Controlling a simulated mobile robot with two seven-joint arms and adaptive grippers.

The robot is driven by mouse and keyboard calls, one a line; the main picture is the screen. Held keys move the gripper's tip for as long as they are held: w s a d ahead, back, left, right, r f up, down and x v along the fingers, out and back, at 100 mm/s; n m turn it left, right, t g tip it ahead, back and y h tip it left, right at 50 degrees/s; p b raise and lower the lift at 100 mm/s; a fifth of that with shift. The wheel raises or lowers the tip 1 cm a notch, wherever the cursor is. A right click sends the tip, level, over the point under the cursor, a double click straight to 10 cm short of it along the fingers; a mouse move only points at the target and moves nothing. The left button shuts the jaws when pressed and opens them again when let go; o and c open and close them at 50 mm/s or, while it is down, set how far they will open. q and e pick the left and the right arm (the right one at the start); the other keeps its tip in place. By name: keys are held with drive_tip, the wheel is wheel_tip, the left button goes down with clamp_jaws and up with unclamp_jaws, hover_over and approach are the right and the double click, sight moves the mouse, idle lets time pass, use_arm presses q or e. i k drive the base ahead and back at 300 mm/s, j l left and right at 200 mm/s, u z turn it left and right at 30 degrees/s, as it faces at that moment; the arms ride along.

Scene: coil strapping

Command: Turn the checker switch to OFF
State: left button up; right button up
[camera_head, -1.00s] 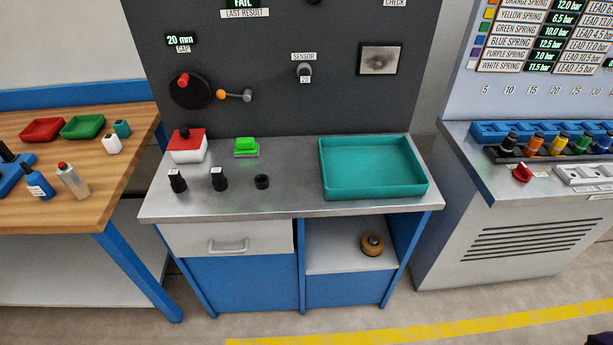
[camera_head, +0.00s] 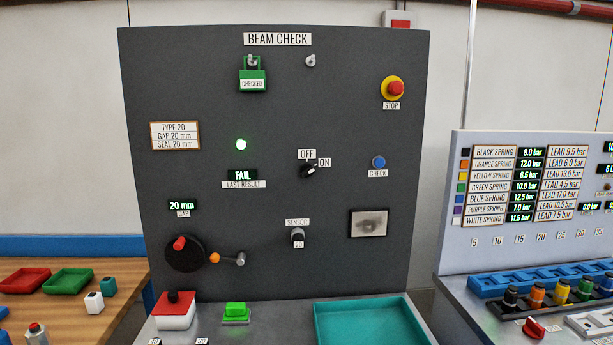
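The checker switch (camera_head: 309,171) is a small black rotary knob on the dark grey upright panel (camera_head: 270,110) titled BEAM CHECK. An OFF label (camera_head: 306,154) sits above it and an ON label (camera_head: 324,162) at its upper right. The knob looks slanted toward the upper right, on the ON side, but it is small. Neither of my grippers is in view.
A blue CHECK button (camera_head: 378,162) and a red STOP button (camera_head: 394,88) are right of the switch. Below are a SENSOR knob (camera_head: 297,237) and a crank (camera_head: 185,252). A teal tray (camera_head: 365,305) lies on the bench. The space before the switch looks clear.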

sight(306, 170)
drive_tip(key=i+j, duration=0.15)
drive_tip(key=j, duration=0.15)
drive_tip(key=i+j, duration=0.15)
drive_tip(key=j, duration=0.15)
drive_tip(key=i+j, duration=0.15)
drive_tip(key=j, duration=0.2)
drive_tip(key=i+j+z, duration=0.1)
drive_tip(key=j, duration=0.2)
drive_tip(key=i+j+z, duration=0.1)
drive_tip(key=z, duration=1.4)
drive_tip(key=j, duration=0.05)
